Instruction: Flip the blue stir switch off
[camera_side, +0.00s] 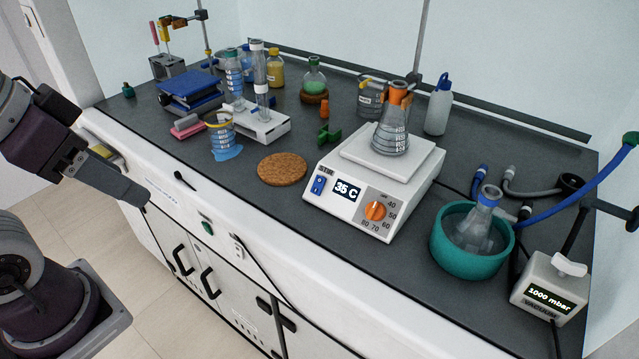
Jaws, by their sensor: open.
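The blue stir switch (319,184) is a small blue rocker on the front left of the white hotplate (334,214), under the word STIR. Its position, on or off, is too small to tell. The display (346,190) beside it reads 35 C, and an orange dial (375,211) sits to the right. A flask (391,132) with an orange clamp at its neck stands on the hotplate. My gripper (140,196) is at the left, in front of the bench edge, well apart from the switch. It is open, and its fingers overlap in this view.
A cork mat (282,169) lies left of the hotplate, with bare bench around it. A teal bowl (448,257) holding a flask and a vacuum gauge box (546,283) stand at the right. A beaker (222,137) sits by a blue puddle.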

